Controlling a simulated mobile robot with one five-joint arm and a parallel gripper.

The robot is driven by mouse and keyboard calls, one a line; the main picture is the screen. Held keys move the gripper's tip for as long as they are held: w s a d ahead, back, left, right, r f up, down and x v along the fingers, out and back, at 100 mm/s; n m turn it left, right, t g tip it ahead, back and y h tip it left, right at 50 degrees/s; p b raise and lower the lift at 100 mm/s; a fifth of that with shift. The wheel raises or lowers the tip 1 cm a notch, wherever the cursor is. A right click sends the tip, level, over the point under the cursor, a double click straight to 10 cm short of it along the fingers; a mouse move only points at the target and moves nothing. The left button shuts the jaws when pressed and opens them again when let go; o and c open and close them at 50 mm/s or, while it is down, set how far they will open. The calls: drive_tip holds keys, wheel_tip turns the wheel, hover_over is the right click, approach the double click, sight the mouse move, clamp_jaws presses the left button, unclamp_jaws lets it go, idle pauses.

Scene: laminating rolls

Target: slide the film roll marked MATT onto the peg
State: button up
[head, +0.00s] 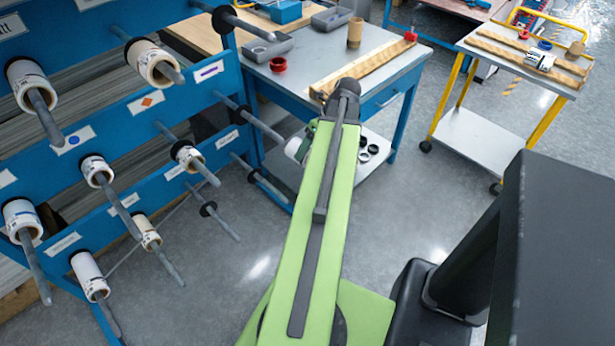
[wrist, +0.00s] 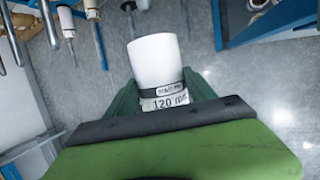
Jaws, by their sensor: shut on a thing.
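A white film roll (wrist: 155,62) is held between the green fingers of my gripper (wrist: 160,104) in the wrist view. Its label has a dark band with small lettering I cannot read surely, and "120" below. In the head view only a bit of the white roll (head: 293,147) shows beside my green arm, which hides most of my gripper (head: 305,148). The blue rack (head: 110,120) at left carries several grey pegs. Bare ones include a middle peg (head: 262,126) and a lower peg (head: 224,222). The held roll is apart from the rack. A label at top left ends in "tt".
Several other rack pegs hold white rolls, such as one roll (head: 86,272) at lower left. A grey-topped workbench (head: 300,80) stands behind my arm, with black rings on its lower shelf. A yellow-framed trolley (head: 480,140) stands at right. Grey floor lies open between.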

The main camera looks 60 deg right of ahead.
drive_tip(key=shift+s+a+f+m+b, duration=0.15)
drive_tip(key=shift+a+f+m+b, duration=0.15)
drive_tip(key=shift+a+f, duration=0.4)
drive_tip(key=shift+w+d, duration=0.3)
drive_tip(key=shift+w, duration=0.05)
drive_tip(key=w+d, duration=0.2)
drive_tip(key=w, duration=0.6)
drive_tip(key=w+d, duration=0.3)
drive_tip(key=w, duration=0.5)
drive_tip(key=w+d, duration=0.3)
drive_tip(key=w, duration=0.5)
drive_tip(key=shift+w+d, duration=0.1)
drive_tip(key=shift+w, duration=0.25)
drive_tip(key=o, duration=1.6)
drive_tip(key=p+v, duration=1.5)
drive_tip(key=v, duration=0.2)
drive_tip(key=shift+s+d+r+p, duration=0.1)
drive_tip(key=shift+s+d+p, duration=0.05)
drive_tip(key=shift+s+p, duration=0.2)
